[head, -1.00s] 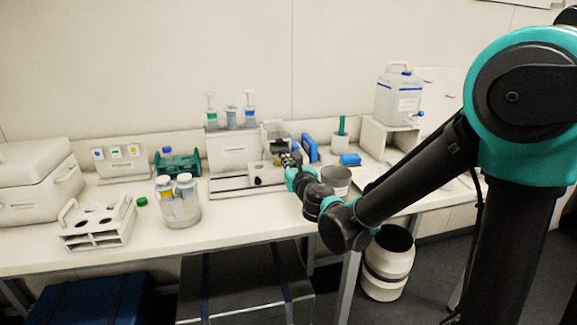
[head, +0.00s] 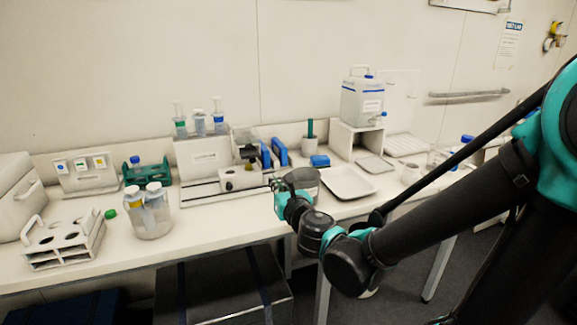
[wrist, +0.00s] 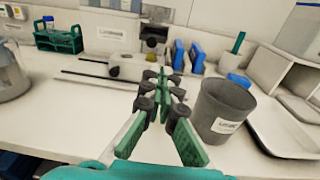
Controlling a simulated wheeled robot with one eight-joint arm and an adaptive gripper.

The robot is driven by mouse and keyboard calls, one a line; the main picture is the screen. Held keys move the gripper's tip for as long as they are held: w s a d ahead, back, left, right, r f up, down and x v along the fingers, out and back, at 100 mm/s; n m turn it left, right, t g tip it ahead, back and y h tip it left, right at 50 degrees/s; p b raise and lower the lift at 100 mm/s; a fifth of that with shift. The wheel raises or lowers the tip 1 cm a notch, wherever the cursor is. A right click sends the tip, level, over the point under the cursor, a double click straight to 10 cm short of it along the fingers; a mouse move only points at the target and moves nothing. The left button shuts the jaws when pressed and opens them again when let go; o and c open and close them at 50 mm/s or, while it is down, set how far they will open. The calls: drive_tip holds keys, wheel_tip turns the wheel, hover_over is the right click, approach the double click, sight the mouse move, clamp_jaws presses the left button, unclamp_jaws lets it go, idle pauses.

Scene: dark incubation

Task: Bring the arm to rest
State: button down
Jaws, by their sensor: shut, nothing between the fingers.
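My gripper (head: 276,184) is shut and empty. In the head view it is above the front part of the bench, at the end of my bent arm, in front of the white device with a sliding rail (head: 238,178). In the wrist view my gripper (wrist: 166,76) points across the bench toward that device, with the grey labelled cup (wrist: 222,108) just to its right. The gripper appears apart from both. My arm reaches in from the right side of the head view.
The white bench (head: 215,228) also bears a jar of capped bottles (head: 150,222), a white rack (head: 62,245), a green rack (head: 147,172), blue blocks (head: 280,152), a white tray (head: 347,181) and a water canister (head: 362,103) on a stand. The front right bench top is mostly clear.

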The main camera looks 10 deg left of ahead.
drive_tip(key=w+d+f+m+g+h, duration=0.1)
drive_tip(key=w+d+f+m+h, duration=0.2)
drive_tip(key=d+m, duration=0.5)
drive_tip(key=d+f+m+g+h, duration=0.1)
drive_tip(key=d+f+m+h, duration=0.3)
drive_tip(key=d+m, duration=0.45)
drive_tip(key=w+d+f+m+h, duration=0.2)
drive_tip(key=d+f+m+h, duration=0.3)
drive_tip(key=d, duration=0.6)
drive_tip(key=s+d+f+m+g+y, duration=0.1)
drive_tip(key=s+d+f+m+g, duration=0.3)
drive_tip(key=s+m, duration=0.3)
drive_tip(key=s+d+f+m+g+y, duration=0.1)
drive_tip(key=s+d+f+m+g, duration=0.3)
drive_tip(key=s+m, duration=0.4)
drive_tip(key=shift+d+f+m+g, duration=0.3)
drive_tip(key=shift+d+f+m, duration=0.45)
drive_tip(key=shift+m, duration=2)
